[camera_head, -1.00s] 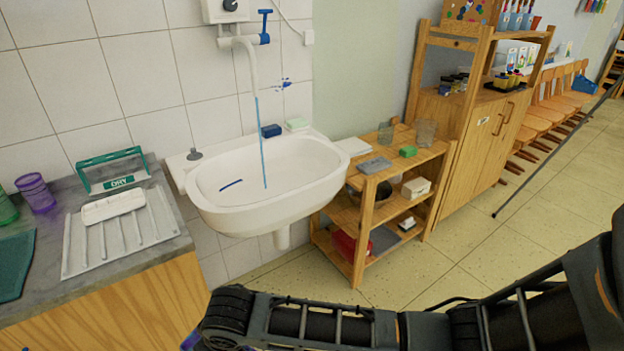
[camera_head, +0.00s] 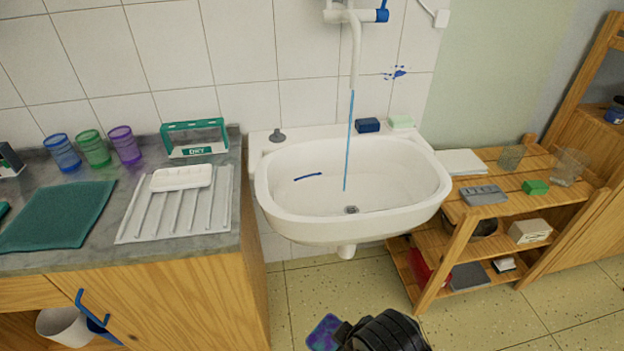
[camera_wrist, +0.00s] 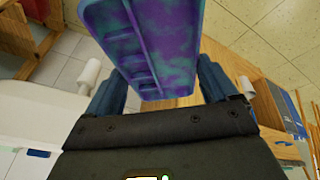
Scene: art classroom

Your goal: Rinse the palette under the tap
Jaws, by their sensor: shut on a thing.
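The palette is a flat, compartmented piece smeared purple and teal. It fills the top middle of the wrist view (camera_wrist: 150,45), and its edge shows low in the head view (camera_head: 323,333). My gripper (camera_wrist: 161,85) is shut on it, a finger on each side. In the head view it is in front of the sink and below its rim, clear of the basin. The white tap (camera_head: 354,50) has a blue handle, and a thin blue stream (camera_head: 349,135) falls from it into the white sink (camera_head: 400,230). A dark blue streak lies inside the basin.
Left of the sink, a counter (camera_head: 90,258) holds a ribbed drying tray (camera_head: 131,228) with a white palette on it, a green DRY sign (camera_head: 194,152), cups and a green cloth. A wooden shelf (camera_head: 468,214) stands close on the right. Floor in front is free.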

